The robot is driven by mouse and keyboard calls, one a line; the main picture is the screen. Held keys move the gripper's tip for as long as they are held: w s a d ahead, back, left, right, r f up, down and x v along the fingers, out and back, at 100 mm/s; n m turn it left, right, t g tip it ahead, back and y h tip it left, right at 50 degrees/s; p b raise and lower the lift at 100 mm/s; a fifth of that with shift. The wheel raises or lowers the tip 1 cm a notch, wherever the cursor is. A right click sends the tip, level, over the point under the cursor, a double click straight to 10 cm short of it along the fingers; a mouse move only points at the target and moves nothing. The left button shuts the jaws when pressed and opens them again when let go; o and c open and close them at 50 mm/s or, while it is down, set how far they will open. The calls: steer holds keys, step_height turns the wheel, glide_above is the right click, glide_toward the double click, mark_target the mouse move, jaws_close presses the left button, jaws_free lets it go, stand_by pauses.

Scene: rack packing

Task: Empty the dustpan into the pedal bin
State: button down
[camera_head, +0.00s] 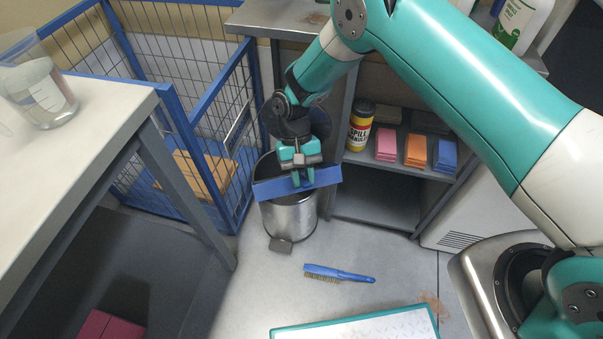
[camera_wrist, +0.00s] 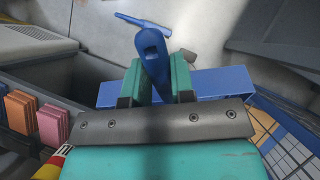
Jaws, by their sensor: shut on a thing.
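My gripper (camera_head: 303,176) is shut on the blue dustpan (camera_head: 268,190) and holds it over the steel pedal bin (camera_head: 290,218). In the wrist view, the dustpan's handle (camera_wrist: 152,48) stands between the fingers of my gripper (camera_wrist: 160,80), with the blue pan (camera_wrist: 215,84) behind them. In the head view the pan shows as a wide blue strip across the bin's mouth. Its inside and any contents are hidden. The bin's dark inside shows behind the pan; its lid appears raised, partly hidden by my arm. The pedal (camera_head: 281,245) is at the bin's front foot.
A blue brush (camera_head: 340,273) lies on the floor right of the bin. A blue wire cage (camera_head: 190,110) stands left, a shelf unit (camera_head: 375,208) right. The shelf holds a yellow spill canister (camera_head: 360,128) and coloured cloths (camera_head: 415,150). A teal-edged board (camera_head: 360,325) lies in front.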

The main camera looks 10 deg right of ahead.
steer(key=shift+r, duration=0.3)
step_height(320, 180, up, 9)
steer(key=t+p, duration=0.6)
steer(key=p, duration=0.4)
steer(key=shift+s+t+y, duration=0.1)
steer(key=shift+t+y, duration=0.3)
steer(key=shift+r+t, duration=0.4)
steer(key=shift+t, duration=0.3)
